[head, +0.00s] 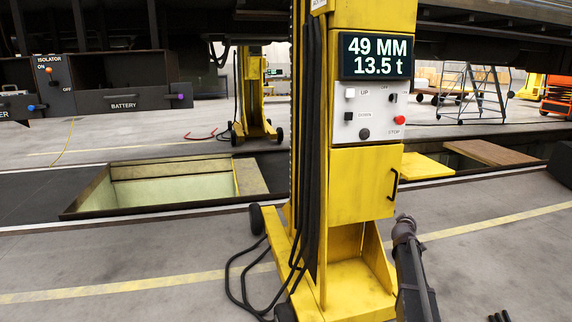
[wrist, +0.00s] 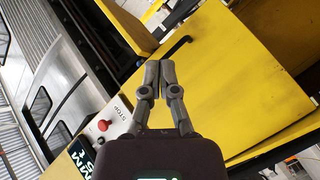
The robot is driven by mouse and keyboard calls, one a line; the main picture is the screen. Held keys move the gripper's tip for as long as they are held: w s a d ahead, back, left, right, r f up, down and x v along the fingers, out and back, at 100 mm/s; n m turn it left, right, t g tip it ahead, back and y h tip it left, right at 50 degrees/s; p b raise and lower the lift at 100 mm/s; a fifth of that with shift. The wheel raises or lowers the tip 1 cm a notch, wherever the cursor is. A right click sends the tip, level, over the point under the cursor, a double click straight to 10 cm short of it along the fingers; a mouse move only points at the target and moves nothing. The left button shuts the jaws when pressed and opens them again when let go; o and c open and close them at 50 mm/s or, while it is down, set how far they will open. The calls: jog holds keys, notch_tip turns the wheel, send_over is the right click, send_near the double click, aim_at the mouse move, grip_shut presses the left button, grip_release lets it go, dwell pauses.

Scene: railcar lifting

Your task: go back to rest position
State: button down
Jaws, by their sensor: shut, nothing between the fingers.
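My gripper (wrist: 152,80) shows in the wrist view with its two fingers together and nothing between them. It is in front of the yellow lifting jack (head: 360,184), near its door and black handle (wrist: 176,50). In the head view the jack stands upright in the middle, and part of my arm shows at its lower right. Its display (head: 375,56) reads 49 MM and 13.5 t. The control panel (head: 368,128) below has UP and DOWN buttons and a red stop button (head: 400,120), which also shows in the wrist view (wrist: 103,125). The gripper's fingertips are not visible in the head view.
An open pit (head: 165,185) lies in the floor at the left. Black cables (head: 240,275) loop on the floor by the jack's base. A railcar underside with a battery box (head: 125,88) hangs above at the left. Grey floor (head: 490,250) at the right is mostly clear.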

jog(key=s+a+f+m+g+y, duration=0.15)
jog(key=s+a+f+g, duration=0.3)
jog(key=s+a, duration=0.7)
jog(key=s+a+f+m+g+y, duration=0.1)
jog(key=s+a+f+g+y, duration=0.3)
jog(key=s+a, duration=0.75)
jog(key=s+a+f+m+g+y, duration=0.15)
jog(key=s+a+f+g, duration=0.4)
jog(key=s, duration=1.15)
notch_tip(320, 180, up, 29)
jog(key=s+a+p, duration=0.1)
jog(key=p, duration=2.8)
jog(key=shift+t+y, duration=0.3)
